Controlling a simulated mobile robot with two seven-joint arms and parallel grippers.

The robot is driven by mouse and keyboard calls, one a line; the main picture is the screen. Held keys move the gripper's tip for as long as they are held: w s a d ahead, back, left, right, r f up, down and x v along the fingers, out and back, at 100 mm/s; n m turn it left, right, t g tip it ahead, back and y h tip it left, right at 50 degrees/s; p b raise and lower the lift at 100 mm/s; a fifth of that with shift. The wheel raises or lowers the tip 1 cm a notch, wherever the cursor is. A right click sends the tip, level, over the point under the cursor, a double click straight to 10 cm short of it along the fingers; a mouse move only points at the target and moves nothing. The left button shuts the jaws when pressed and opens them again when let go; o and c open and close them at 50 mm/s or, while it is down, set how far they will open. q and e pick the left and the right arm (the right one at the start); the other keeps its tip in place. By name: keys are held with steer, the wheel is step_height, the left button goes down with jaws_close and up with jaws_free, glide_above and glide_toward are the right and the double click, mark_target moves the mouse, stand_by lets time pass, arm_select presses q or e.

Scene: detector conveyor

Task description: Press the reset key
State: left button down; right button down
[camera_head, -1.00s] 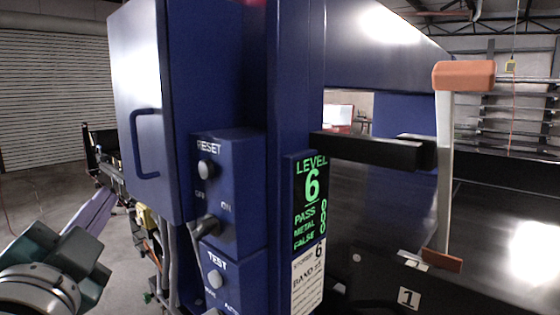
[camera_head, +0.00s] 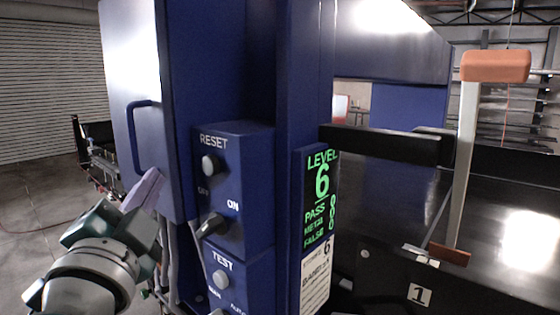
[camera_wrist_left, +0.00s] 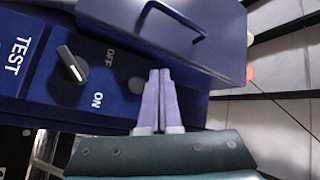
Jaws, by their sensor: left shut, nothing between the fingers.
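The reset key is a round grey button (camera_head: 210,166) under the word RESET on the blue control box (camera_head: 250,180). My left gripper (camera_head: 148,188) is left of the box and below the cabinet's handle, apart from the button in the head view. Its two lilac fingers are together and empty. In the left wrist view the fingers (camera_wrist_left: 159,75) point toward the blue box, beside the OFF/ON knob (camera_wrist_left: 72,64); the fingertips are close to the box edge. My right gripper is not in view.
The OFF/ON knob (camera_head: 214,224) and the TEST button (camera_head: 221,279) sit below the reset key. A blue cabinet door with a handle (camera_head: 143,142) stands at the left. A green-lit display (camera_head: 319,200) is at the right. Grey cables hang under the cabinet.

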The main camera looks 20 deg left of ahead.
mark_target(203, 162)
arm_select(q)
steer(key=shift+w+d+b, duration=0.25)
steer(key=shift+w+d, duration=0.1)
steer(key=shift+w, duration=0.5)
steer(key=shift+w+d+b, duration=0.25)
steer(key=shift+w+d, duration=0.15)
steer(key=shift+w, duration=0.45)
steer(key=shift+w+d+b, duration=0.25)
steer(key=shift+w+d, duration=0.1)
steer(key=shift+w, duration=0.5)
steer(key=shift+w+d+b, duration=0.15)
steer(key=shift+w+b, duration=0.25)
steer(key=shift+b, duration=0.05)
steer(key=shift+w+d+b, duration=0.2)
steer(key=shift+w+b, duration=0.2)
steer(key=shift+w, duration=0.05)
stand_by(0.6)
stand_by(0.4)
steer(key=shift+s+a, duration=0.35)
steer(key=shift+s, duration=0.5)
